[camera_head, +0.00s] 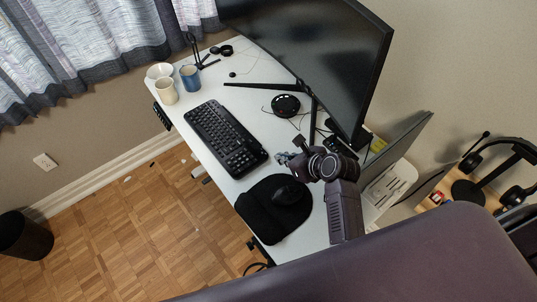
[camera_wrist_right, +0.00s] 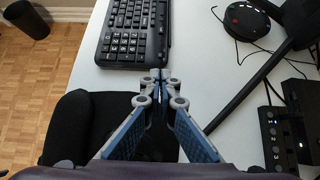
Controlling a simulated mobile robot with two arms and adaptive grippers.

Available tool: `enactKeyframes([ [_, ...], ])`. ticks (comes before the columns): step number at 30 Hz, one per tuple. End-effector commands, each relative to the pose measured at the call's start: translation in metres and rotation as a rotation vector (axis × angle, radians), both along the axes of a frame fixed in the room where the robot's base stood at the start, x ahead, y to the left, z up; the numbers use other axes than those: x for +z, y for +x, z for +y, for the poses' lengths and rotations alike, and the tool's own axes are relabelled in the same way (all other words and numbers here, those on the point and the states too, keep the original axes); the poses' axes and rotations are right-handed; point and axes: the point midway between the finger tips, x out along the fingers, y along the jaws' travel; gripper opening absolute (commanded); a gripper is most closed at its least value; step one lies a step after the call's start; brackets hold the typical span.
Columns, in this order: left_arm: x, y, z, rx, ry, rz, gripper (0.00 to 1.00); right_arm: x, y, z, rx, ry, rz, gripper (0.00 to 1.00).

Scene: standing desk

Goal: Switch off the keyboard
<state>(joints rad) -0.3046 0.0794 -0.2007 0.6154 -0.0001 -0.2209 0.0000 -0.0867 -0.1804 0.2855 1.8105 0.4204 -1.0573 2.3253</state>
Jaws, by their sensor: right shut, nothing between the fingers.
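The black keyboard (camera_head: 226,137) lies on the white desk, left of the monitor in the head view. In the right wrist view its number-pad end (camera_wrist_right: 136,38) shows at the top. My right gripper (camera_head: 284,158) is over the desk, a little right of the keyboard's near end. In the right wrist view the gripper (camera_wrist_right: 157,74) is shut and empty, with its fingertips just below the keyboard's lower right corner in the picture. I cannot tell whether they touch it. The keyboard's switch cannot be made out. My left gripper is not in view.
A black mouse pad (camera_head: 262,222) with a mouse (camera_head: 287,190) lies near the gripper. A large monitor (camera_head: 310,55) stands behind, with a round black device (camera_head: 286,105) by its stand. A blue mug (camera_head: 190,78) and a cream mug (camera_head: 166,91) are at the far end.

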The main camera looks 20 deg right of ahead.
Motion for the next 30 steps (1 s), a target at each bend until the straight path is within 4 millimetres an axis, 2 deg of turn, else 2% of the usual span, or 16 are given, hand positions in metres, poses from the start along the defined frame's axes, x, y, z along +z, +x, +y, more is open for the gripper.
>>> enactKeyframes([
  [15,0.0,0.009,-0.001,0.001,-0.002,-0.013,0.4,-0.051,0.051,0.019,0.001,-0.002,0.001,0.0],
  [21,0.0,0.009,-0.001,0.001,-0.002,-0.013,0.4,-0.06,0.06,0.023,0.001,-0.002,0.0,0.0],
  [30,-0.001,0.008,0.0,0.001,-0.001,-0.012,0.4,-0.062,0.061,0.024,0.001,-0.002,0.0,0.0],
])
